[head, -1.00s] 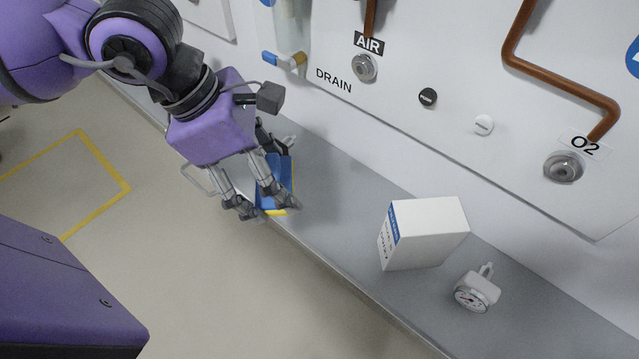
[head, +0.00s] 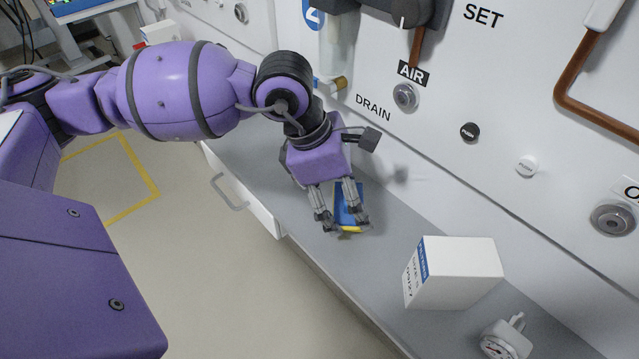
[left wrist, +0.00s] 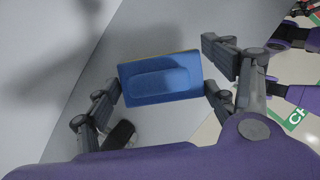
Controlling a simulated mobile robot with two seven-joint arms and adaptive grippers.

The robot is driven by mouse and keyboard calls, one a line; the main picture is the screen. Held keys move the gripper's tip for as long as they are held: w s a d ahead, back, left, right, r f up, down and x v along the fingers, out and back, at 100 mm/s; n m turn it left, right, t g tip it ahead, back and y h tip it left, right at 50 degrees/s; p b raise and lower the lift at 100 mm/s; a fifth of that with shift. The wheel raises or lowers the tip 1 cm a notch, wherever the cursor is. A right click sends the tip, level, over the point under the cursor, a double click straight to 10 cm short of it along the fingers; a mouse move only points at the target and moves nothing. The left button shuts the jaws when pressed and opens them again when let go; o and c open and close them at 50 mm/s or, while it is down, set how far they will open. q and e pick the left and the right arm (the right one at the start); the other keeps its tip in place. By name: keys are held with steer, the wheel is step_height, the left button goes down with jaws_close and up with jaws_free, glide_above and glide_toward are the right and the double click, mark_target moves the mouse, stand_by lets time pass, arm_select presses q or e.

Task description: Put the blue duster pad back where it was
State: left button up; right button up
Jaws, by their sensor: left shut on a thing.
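The blue duster pad (head: 347,204) has a yellow edge and shows between the fingers of my left gripper (head: 340,222). My left gripper is shut on it, over the grey counter (head: 385,262). In the left wrist view the pad (left wrist: 160,78) lies crosswise between the two fingers (left wrist: 165,92), with its raised blue middle facing the camera. I cannot tell whether the pad touches the counter. My right gripper is not in view.
A white box (head: 455,272) and a gauge (head: 506,338) stand on the counter to the right. A white drawer front with a handle (head: 229,192) is at the left. The wall panel (head: 450,90) rises behind. A dark oval thing (left wrist: 118,134) shows below the pad.

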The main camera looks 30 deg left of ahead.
mark_target(346, 207)
arm_select(q)
steer(key=shift+f, duration=1.35)
steer(key=shift+f, duration=0.15)
steer(key=o, duration=1.3)
steer(key=shift+c, duration=0.2)
steer(key=shift+r, duration=0.35)
steer(key=v, duration=1.1)
steer(key=shift+r+p, duration=0.25)
steer(key=shift+p, duration=0.1)
steer(key=shift+s+a, duration=0.1)
steer(key=shift+a, duration=0.05)
